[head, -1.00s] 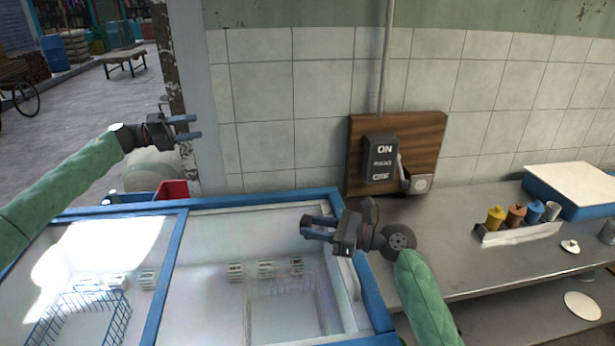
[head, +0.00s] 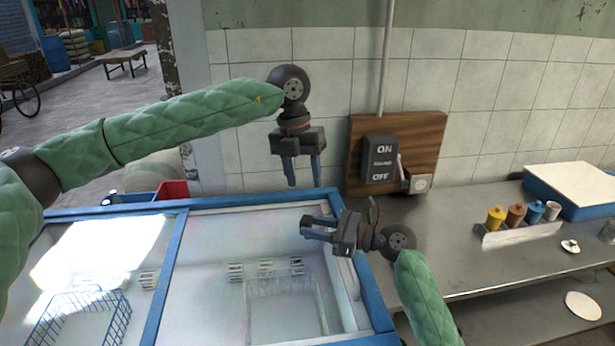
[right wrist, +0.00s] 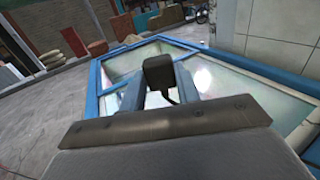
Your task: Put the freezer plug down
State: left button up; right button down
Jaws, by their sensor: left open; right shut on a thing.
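The black freezer plug (right wrist: 158,70) is held between the two fingers of my right gripper (right wrist: 157,82), which is shut on it. In the head view my right gripper (head: 308,228) hangs over the right part of the blue-rimmed freezer (head: 255,198), fingers pointing left; the plug is hard to make out there. A short piece of dark cord shows below the plug in the right wrist view. My left gripper (head: 303,172) is open and empty, fingers pointing down, above the freezer's back edge. The wall socket (head: 420,183) sits at the lower right of the wooden board.
A black ON/OFF switch box (head: 380,158) is on the wooden board (head: 425,132). A metal counter (head: 460,240) at the right carries a condiment rack (head: 520,233) and a blue-sided box (head: 570,190). A red bin (head: 173,190) stands behind the freezer.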

aim_at(307, 218)
pick_arm(q)
jog(key=shift+n+t+y, duration=0.3)
jog(key=shift+t+y, duration=0.5)
jog(key=f, duration=0.4)
jog(key=s+f, duration=0.1)
jog(key=f, duration=0.6)
jog(key=shift+s+d+f, duration=0.2)
jog(key=shift+d+f, duration=0.2)
jog(key=shift+c, duration=0.2)
grip_shut()
pick_arm(e)
jog(key=c, duration=0.9)
grip_release()
jog(key=shift+c, duration=0.2)
